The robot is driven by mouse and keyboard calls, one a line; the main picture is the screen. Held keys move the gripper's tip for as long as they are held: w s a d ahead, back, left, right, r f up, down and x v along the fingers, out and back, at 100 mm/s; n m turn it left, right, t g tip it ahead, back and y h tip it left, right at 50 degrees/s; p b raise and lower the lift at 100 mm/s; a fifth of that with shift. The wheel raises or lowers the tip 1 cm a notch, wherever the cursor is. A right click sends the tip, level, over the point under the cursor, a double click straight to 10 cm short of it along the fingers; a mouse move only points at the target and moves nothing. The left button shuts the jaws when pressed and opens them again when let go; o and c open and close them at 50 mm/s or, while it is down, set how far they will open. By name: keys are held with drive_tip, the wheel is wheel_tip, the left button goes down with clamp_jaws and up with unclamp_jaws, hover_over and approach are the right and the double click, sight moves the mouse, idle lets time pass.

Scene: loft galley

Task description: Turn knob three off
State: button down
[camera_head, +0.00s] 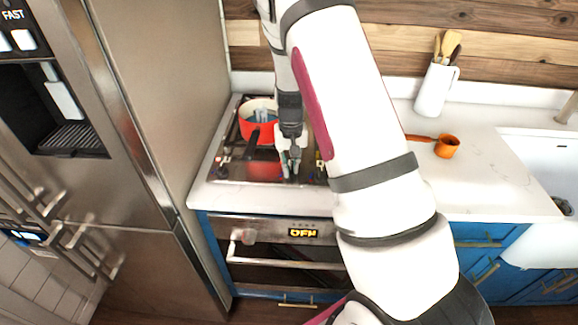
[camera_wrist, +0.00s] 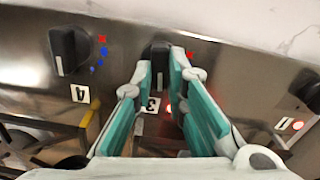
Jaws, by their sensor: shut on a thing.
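Knob three (camera_wrist: 158,52) is a black knob on the steel cooktop (camera_wrist: 225,60), beside a white label marked 3 (camera_wrist: 151,104). My gripper (camera_wrist: 161,68) has its two teal-lined fingers on either side of this knob and is shut on it. A small red light (camera_wrist: 168,108) glows near the label. A red mark shows just right of the knob; the fingers hide part of the knob. In the head view my gripper (camera_head: 290,165) reaches down at the cooktop's front strip, and the knob cannot be made out there.
Knob four (camera_wrist: 70,50) is left of the gripper. Another knob (camera_wrist: 308,92) by a lit label marked 1 is at right. A red pot (camera_head: 247,130) stands on the cooktop left of my gripper. A steel fridge (camera_head: 180,110) borders the left; an orange pan (camera_head: 447,146) lies right.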

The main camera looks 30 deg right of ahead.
sight(291, 169)
drive_tip(key=shift+m, duration=1.1)
drive_tip(key=c, duration=1.6)
unclamp_jaws()
drive_tip(key=shift+r, duration=0.1)
wheel_tip(291, 169, up, 12)
